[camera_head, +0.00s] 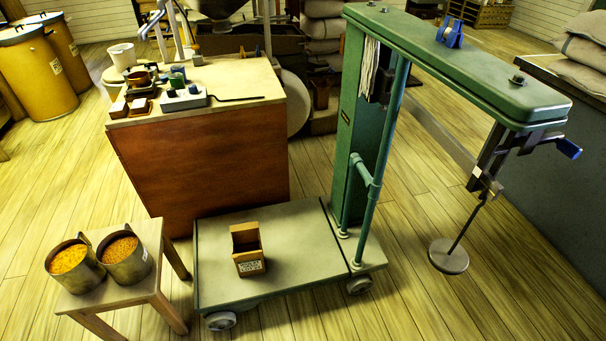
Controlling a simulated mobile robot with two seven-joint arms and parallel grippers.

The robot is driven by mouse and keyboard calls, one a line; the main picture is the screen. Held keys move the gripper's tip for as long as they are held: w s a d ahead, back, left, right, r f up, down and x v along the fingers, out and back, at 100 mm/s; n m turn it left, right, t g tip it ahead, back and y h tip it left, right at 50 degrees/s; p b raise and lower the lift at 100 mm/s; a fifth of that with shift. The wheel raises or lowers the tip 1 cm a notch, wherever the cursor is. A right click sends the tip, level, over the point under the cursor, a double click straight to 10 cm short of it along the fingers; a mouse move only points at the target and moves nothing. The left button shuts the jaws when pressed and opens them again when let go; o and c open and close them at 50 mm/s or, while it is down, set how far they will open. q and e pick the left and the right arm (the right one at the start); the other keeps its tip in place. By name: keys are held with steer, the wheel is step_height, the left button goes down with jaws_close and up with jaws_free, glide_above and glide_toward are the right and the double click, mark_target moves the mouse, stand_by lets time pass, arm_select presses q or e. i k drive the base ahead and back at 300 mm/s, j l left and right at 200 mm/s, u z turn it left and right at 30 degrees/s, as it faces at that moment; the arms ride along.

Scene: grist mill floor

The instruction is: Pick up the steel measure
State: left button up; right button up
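Two round steel measures stand side by side on a small wooden stool (105,294) at the lower left. The left steel measure (84,281) is filled with yellow-orange grain. The right steel measure (131,272) is filled with darker orange grain and has a pale label on its right side. Both are upright, and the two look very close together or touching. Neither of my grippers shows in the head view.
A green platform scale stands at the centre, with an open wooden box (249,262) on its platform (215,248). Its beam and hanging weight (448,257) reach right. A wooden bench (205,160) holding small items stands behind. Yellow drums (36,75) stand far left. Floor is clear at front right.

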mark_target(122, 252)
steer(key=u, duration=1.65)
